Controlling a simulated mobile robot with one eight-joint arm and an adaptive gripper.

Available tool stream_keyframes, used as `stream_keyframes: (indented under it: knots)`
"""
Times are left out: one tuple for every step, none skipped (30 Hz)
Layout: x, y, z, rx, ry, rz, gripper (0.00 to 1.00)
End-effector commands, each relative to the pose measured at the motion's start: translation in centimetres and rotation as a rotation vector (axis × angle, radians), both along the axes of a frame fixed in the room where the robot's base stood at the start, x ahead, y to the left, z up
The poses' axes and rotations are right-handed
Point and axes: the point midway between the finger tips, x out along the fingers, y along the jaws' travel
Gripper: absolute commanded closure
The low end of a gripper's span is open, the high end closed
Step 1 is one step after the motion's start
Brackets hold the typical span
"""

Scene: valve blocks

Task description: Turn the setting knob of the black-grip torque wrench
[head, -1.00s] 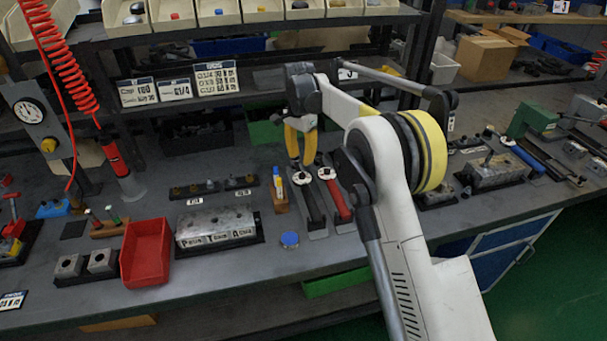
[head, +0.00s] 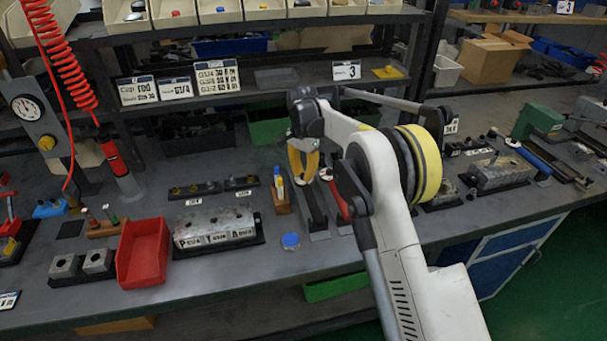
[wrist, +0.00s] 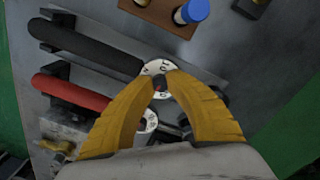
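The black-grip torque wrench (wrist: 85,42) lies on the bench, its grip pointing to the upper left in the wrist view. It also shows in the head view (head: 315,207). Its white marked dial (wrist: 160,66) carries a small dark setting knob (wrist: 160,83). My gripper (wrist: 161,78) has its yellow fingertips on either side of this knob, close in and seemingly touching it.
A wooden block (head: 282,200) with a blue-capped marker stands close left of the wrenches. A shelf edge (head: 250,97) runs behind my gripper.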

Motion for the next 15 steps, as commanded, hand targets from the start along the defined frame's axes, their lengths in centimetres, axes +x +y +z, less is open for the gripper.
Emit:
stream_keyframes:
  knots:
    - [0.01, 0.02, 0.02, 0.000, 0.000, 0.001, 1.00]
    - [0.01, 0.02, 0.02, 0.001, -0.001, 0.002, 1.00]
    - [0.00, 0.03, 0.03, 0.001, -0.001, 0.005, 1.00]
    - [0.00, 0.03, 0.04, 0.001, 0.000, 0.009, 1.00]
    - [0.00, 0.04, 0.05, 0.001, 0.000, 0.014, 1.00]
    - [0.00, 0.04, 0.06, 0.001, 0.000, 0.021, 1.00]
    - [0.00, 0.04, 0.08, 0.001, 0.000, 0.029, 1.00]
    - [0.00, 0.04, 0.09, 0.001, -0.001, 0.039, 1.00]
    - [0.00, 0.04, 0.11, 0.001, -0.001, 0.054, 1.00]
    - [0.00, 0.04, 0.13, 0.001, 0.000, 0.067, 1.00]
    - [0.00, 0.04, 0.14, 0.001, 0.000, 0.083, 1.00]
    - [-0.01, 0.05, 0.17, 0.001, -0.001, 0.105, 1.00]
    - [-0.01, 0.05, 0.18, 0.001, 0.000, 0.125, 1.00]
    - [-0.01, 0.05, 0.20, 0.001, 0.000, 0.146, 1.00]
    - [-0.01, 0.05, 0.22, 0.001, 0.000, 0.176, 1.00]
